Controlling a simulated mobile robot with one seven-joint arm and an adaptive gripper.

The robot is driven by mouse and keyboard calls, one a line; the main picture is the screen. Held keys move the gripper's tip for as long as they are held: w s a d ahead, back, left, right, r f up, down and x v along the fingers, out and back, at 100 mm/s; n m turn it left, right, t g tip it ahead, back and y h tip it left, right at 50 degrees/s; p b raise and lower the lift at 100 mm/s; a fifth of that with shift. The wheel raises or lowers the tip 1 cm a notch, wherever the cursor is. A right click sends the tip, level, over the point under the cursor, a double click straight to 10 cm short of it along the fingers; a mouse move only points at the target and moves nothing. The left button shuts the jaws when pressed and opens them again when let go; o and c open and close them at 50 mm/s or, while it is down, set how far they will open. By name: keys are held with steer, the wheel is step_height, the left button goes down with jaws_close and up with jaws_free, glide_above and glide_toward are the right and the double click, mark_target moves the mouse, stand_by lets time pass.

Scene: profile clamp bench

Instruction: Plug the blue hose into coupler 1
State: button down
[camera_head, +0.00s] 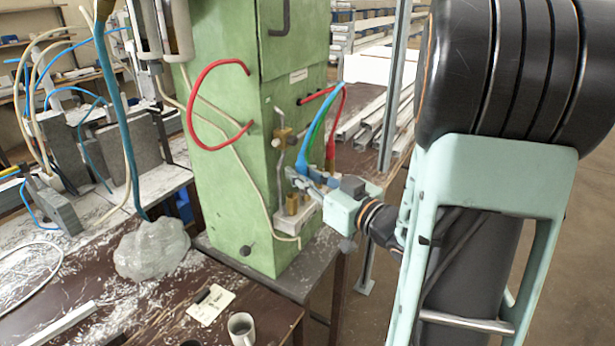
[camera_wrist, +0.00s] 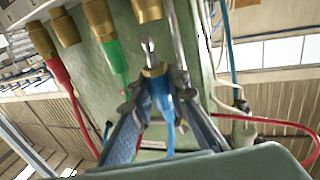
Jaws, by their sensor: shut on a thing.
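My gripper (camera_head: 304,180) is in front of the green cabinet's narrow face, shut on the end of the blue hose (camera_head: 324,115). In the wrist view my gripper's fingers (camera_wrist: 155,90) hold the blue hose's plug (camera_wrist: 161,93), its brass collar and metal tip pointing up. The tip is below the brass coupler (camera_wrist: 146,9) at the top, apparently apart from it. The green hose (camera_wrist: 114,60) is in the coupler to its left (camera_wrist: 99,18). The red hose (camera_wrist: 52,68) is in the far left coupler (camera_wrist: 40,38). The coupler between them (camera_wrist: 65,27) is empty. No coupler numbers are readable.
The green cabinet (camera_head: 225,185) stands close to my gripper. A red hose loop (camera_head: 190,115) bulges from its left side. A clear plastic bag (camera_head: 150,250), a card (camera_head: 210,305) and a mug (camera_head: 241,328) are on the dark bench. Metal profiles (camera_head: 365,125) lie behind.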

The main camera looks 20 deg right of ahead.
mark_target(281, 180)
steer(key=shift+w+a, duration=0.75)
steer(key=shift+w, duration=0.25)
steer(key=shift+f+b, duration=0.65)
steer(key=shift+b, duration=0.75)
stand_by(2.5)
steer(key=shift+f+b, duration=1.5)
steer(key=shift+b, duration=0.05)
stand_by(1.5)
